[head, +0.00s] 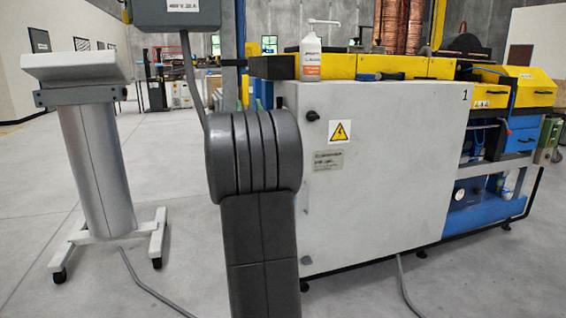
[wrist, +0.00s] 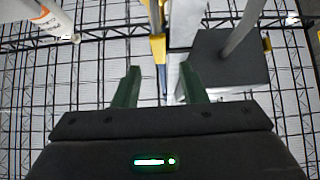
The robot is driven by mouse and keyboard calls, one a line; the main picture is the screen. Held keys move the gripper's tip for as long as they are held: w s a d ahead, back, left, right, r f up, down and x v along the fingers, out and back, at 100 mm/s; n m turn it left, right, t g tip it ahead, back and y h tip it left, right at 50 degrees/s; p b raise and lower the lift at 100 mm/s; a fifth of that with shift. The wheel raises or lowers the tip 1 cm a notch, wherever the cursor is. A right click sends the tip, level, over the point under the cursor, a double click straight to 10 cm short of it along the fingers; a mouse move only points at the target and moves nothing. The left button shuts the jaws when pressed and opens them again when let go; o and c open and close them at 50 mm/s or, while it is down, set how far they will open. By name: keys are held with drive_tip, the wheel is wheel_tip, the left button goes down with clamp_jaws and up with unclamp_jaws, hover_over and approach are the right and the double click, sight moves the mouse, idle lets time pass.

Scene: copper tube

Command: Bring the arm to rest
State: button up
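My gripper (wrist: 160,70) shows in the wrist view with its two green fingers apart and nothing between them. It points up toward the ceiling trusses. My dark grey arm link (head: 258,240) stands upright in the middle of the head view and covers part of the machine behind it.
A large white machine cabinet (head: 385,180) stands behind my arm. A pump bottle (head: 311,52) stands on its top and shows at the wrist view's upper left (wrist: 45,15). Floor at left is mostly clear.

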sight(245, 90)
drive_tip(key=x, duration=0.7)
drive_tip(key=shift+w+r, duration=0.2)
drive_tip(key=shift+f, duration=0.1)
